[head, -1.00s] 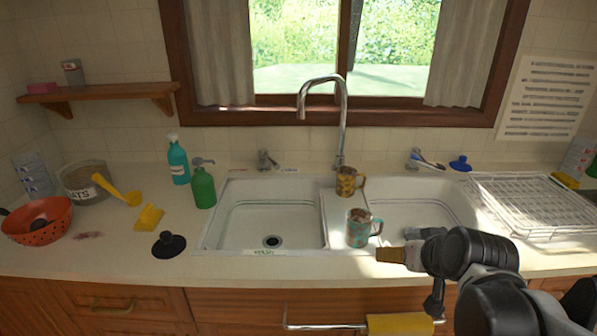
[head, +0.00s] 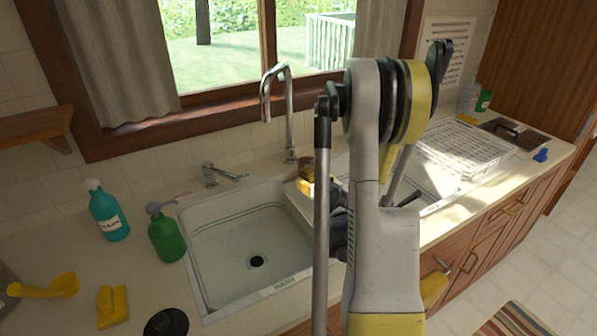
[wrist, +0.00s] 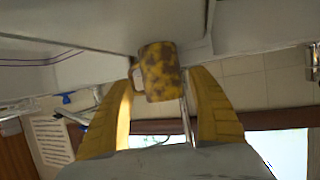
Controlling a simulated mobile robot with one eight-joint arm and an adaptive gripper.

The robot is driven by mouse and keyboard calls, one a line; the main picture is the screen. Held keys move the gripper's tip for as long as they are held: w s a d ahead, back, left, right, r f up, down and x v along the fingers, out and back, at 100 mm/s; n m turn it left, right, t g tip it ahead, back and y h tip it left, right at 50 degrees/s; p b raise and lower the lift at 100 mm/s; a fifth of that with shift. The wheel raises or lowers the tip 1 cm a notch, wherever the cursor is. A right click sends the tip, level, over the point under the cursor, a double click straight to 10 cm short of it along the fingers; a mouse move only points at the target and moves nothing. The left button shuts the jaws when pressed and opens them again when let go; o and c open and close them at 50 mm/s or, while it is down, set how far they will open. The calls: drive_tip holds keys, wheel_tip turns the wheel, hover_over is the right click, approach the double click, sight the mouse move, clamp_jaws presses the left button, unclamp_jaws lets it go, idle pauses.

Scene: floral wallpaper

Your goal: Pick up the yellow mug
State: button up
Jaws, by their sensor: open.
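The yellow mug, mottled with brown, shows upside down in the wrist view (wrist: 160,68), with its handle at the left. My gripper (wrist: 160,82) is open, with one yellow finger on each side of the mug in that view. Whether the mug is fully between the fingers or just beyond them I cannot tell. In the head view a small part of the mug (head: 306,177) shows beside the sink, near the tap base, behind my arm. My gripper is hidden by my arm there.
The white sink (head: 197,262) and tap (head: 289,120) are by the mug. Green (head: 166,238) and teal (head: 107,215) bottles stand left of the sink. A white dish rack (head: 465,150) is at right. The teal patterned mug is not visible now.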

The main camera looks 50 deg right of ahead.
sight(305, 164)
drive_tip(key=x, duration=0.2)
drive_tip(key=shift+w+d+f, duration=0.15)
drive_tip(key=shift+w+d, duration=0.05)
drive_tip(key=shift+w, duration=0.1)
drive_tip(key=b+x, duration=0.2)
drive_tip(key=x, duration=0.3)
drive_tip(key=c, duration=1.1)
